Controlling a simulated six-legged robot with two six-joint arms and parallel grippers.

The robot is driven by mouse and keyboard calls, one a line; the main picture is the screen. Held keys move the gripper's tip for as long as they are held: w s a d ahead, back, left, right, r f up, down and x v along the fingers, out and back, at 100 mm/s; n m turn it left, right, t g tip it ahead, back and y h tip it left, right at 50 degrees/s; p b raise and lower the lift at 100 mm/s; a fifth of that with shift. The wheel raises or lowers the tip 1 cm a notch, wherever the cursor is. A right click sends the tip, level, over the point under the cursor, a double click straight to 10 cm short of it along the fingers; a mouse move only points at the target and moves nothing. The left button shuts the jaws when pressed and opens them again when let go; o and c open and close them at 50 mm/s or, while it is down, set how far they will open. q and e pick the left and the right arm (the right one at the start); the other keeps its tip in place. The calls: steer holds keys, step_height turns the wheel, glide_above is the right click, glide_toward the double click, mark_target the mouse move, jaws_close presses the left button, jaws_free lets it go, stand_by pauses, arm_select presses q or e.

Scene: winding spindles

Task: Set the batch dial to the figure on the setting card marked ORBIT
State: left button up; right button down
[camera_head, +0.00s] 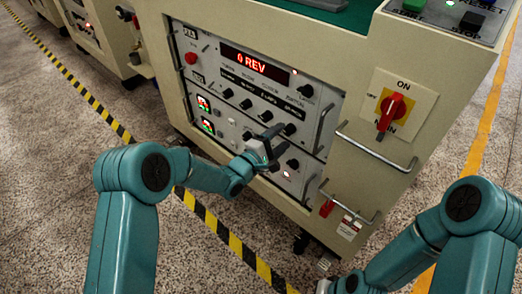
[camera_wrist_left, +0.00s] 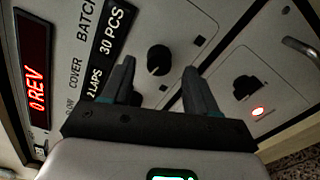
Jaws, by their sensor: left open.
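The batch dial is a black round knob (camera_wrist_left: 158,60) beside a BATCH label and a window reading 30 PCS (camera_wrist_left: 112,32) in the left wrist view. In the head view the knob (camera_head: 290,128) is the right one of the upper knob row. My left gripper (camera_head: 272,143) is open before the panel. In its wrist view the fingers (camera_wrist_left: 157,72) stand on either side of the knob, apart from it; the distance in depth is unclear. My right gripper (camera_head: 326,286) is barely in view at the bottom edge. No card readable as ORBIT shows.
The red display (camera_head: 255,64) reads 0 REV. Other knobs and a lit lamp (camera_wrist_left: 257,111) sit near the dial. Striped tape crosses the floor.

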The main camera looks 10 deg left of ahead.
arm_select(q)
steer(key=p+v, duration=0.3)
steer(key=v, duration=1.1)
steer(key=shift+s+a, duration=0.2)
steer(key=shift+s, duration=0.1)
steer(key=shift+r, duration=0.1)
steer(key=s+a+f+m+g+y, duration=0.1)
steer(key=s+f+m+g+y, duration=0.2)
steer(key=s+f, duration=0.4)
steer(key=s+f+g+y, duration=0.3)
steer(key=s+f+g, duration=0.2)
steer(key=f, duration=0.5)
steer(key=s+a+f+m+g, duration=0.1)
steer(key=s+f+m+g, duration=0.15)
steer(key=s+m, duration=0.35)
steer(key=s+f+m+g, duration=0.1)
steer(key=s+m+g, duration=0.25)
steer(key=s, duration=0.35)
step_height(320, 180, up, 28)
steer(key=p, duration=2.8)
steer(key=shift+y, duration=0.3)
